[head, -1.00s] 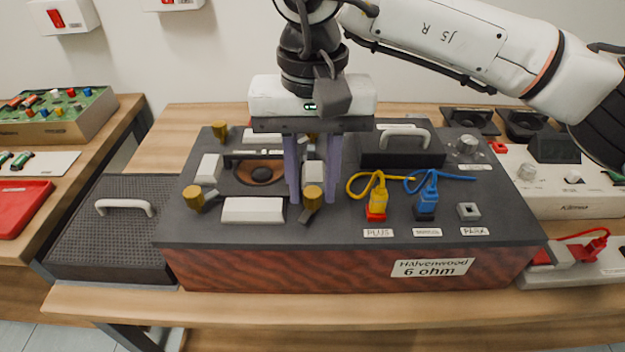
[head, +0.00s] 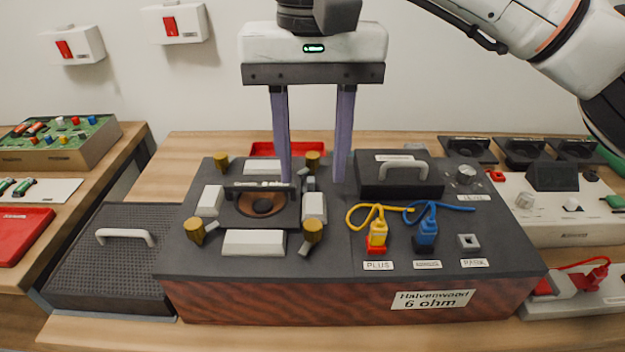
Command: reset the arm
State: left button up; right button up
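My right gripper (head: 313,180) is above the back part of the dark speaker box (head: 330,245) in the head view. Its two purple fingers are spread apart with nothing between them. The box is labelled "Halvenwood 6 ohm". A square speaker driver (head: 262,205) sits on its top between white blocks and brass-coloured knobs. A yellow plug (head: 378,234) stands in the red PLUS socket. A blue plug (head: 426,232) stands in the socket beside it. My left gripper is not in the head view.
A black grille panel (head: 105,255) with a white handle lies left of the box. A black block with a grey handle (head: 400,175) sits on the box top. A red tray (head: 285,149) lies behind the box. A white device (head: 560,205) and spare drivers (head: 525,151) are at right.

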jog(key=shift+r, duration=0.35)
